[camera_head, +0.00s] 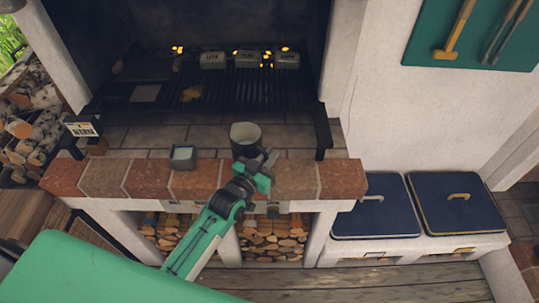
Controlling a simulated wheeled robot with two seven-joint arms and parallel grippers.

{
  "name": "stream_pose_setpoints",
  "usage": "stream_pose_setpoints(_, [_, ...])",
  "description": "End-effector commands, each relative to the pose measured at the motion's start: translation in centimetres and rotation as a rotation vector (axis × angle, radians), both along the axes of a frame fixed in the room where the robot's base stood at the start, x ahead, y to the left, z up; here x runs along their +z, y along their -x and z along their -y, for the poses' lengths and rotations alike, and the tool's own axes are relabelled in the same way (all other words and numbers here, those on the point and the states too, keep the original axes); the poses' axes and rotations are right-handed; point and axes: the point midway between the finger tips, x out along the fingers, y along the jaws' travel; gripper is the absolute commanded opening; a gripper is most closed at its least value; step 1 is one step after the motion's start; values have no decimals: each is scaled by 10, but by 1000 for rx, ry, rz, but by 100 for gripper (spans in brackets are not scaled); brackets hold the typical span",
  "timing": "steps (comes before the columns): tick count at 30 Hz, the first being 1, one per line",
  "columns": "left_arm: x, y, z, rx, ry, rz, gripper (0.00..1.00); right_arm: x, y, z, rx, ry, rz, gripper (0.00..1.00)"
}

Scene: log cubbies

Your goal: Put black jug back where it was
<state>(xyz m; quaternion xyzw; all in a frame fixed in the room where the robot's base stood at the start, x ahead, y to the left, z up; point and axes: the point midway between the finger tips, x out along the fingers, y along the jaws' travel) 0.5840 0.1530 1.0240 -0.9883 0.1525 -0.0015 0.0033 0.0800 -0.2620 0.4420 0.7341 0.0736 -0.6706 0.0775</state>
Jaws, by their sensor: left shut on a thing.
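A dark, open-topped black jug (246,145) stands upright at the front of the tiled hearth, just behind the brick edge. My left gripper (262,163) reaches up from below and is shut on the jug's near right side. The gripper covers part of the jug, and I cannot tell whether its base touches the tiles. My right gripper is not in view.
A small grey square container (183,156) stands left of the jug. Behind is a dark grill (225,92) with labelled grey blocks and small glowing spots. The brick ledge (150,178) runs along the front, above log cubbies (272,238). Blue-lidded boxes (458,203) are at right.

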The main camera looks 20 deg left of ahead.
Motion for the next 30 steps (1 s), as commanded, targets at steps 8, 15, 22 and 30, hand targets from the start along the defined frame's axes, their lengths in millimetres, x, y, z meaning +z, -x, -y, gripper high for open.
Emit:
stream_pose_setpoints(8, [-1, 0, 0, 0, 0, 0, 33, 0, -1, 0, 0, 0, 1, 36])
stream_pose_setpoints(15, [0, 4, -2, 0, 0, -1, 33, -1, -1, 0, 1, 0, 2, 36])
stream_pose_setpoints(22, [-2, 39, -12, 0, -2, -3, 33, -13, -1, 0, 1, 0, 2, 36])
stream_pose_setpoints(30, [-1, 85, -27, -1, -1, -2, 33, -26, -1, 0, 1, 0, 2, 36])
